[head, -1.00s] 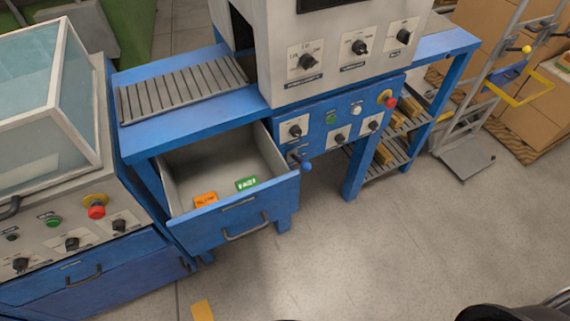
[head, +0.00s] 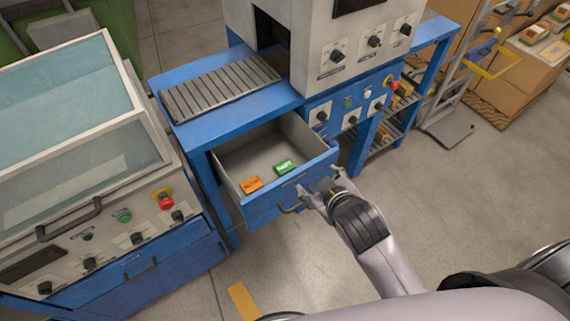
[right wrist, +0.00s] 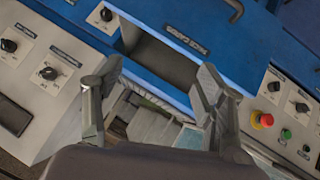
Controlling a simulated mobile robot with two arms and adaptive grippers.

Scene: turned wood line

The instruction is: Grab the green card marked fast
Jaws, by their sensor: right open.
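The green card (head: 285,166) lies flat in the open blue drawer (head: 264,210), near its front wall. Its lettering is too small to read now; in the earlier head view it looks like "FAST". An orange card (head: 251,185) lies to its left in the same drawer. My right gripper (head: 320,187) is at the right part of the drawer front, near the handle, apart from the green card. Its fingers are spread with nothing between them, as the right wrist view also shows (right wrist: 155,88). I cannot make out the green card in the right wrist view. My left gripper is out of view.
The blue bench with a slatted roller bed (head: 220,88) stands above and behind the drawer. A glass-lidded machine (head: 60,120) stands close on the left. A hand truck (head: 446,133) and cartons are at the right. The floor in front is clear.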

